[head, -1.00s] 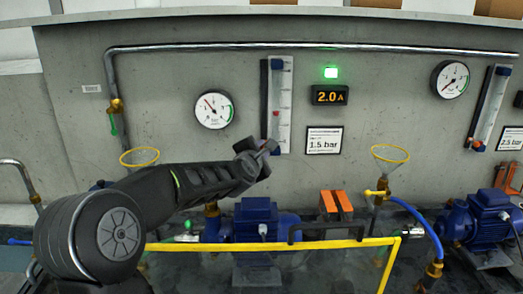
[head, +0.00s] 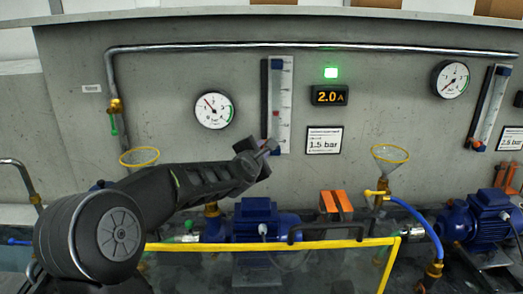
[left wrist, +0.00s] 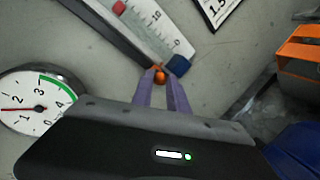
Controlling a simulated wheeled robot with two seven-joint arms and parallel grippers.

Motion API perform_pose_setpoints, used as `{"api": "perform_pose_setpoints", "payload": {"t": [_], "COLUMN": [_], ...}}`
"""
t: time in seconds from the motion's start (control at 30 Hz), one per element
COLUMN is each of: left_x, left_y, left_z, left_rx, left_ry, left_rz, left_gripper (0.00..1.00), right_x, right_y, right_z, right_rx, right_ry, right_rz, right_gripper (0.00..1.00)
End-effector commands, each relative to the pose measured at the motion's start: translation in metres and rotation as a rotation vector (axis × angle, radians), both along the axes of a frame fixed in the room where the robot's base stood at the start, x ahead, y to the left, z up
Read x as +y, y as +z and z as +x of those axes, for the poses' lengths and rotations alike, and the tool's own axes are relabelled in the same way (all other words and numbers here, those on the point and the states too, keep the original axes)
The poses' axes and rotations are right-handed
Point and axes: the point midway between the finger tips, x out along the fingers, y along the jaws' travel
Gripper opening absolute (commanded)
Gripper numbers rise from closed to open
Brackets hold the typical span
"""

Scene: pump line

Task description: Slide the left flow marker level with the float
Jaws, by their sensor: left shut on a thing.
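The left flow meter (head: 285,95) is an upright pale scale with blue end blocks and a dark rail along its left side. The left flow marker (left wrist: 160,76) is a small orange knob near the bottom of the rail, well below the float. My left gripper (head: 268,147) is shut on the marker, its purple fingers (left wrist: 160,92) on both sides of it. The gripper mostly hides the marker in the head view. My right gripper is not in view.
A round gauge (head: 213,109) is left of the meter, and a 1.5 bar card (head: 323,140) is right of it. A second flow meter (head: 490,105) stands at the far right. Blue pumps (head: 256,215) and a yellow rail (head: 300,245) lie below.

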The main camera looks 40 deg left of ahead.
Motion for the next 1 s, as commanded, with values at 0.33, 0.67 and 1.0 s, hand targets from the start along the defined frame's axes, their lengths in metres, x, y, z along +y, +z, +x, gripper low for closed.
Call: {"api": "perform_pose_setpoints", "payload": {"t": [0.33,0.67,1.0], "left_x": [-0.001,0.000,0.000], "left_y": [0.050,0.111,0.108], "left_z": [0.001,0.000,0.000], "left_rx": [-0.004,-0.002,-0.001], "left_ry": [-0.001,0.000,-0.001], "left_rz": [0.000,0.000,0.000], "left_gripper": [0.00,0.00,0.20], "right_x": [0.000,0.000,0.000], "right_y": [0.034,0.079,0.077], "right_z": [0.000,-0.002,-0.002], "right_rx": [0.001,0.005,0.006], "right_ry": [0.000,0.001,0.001], "right_rz": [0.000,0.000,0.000], "right_gripper": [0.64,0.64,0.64]}}
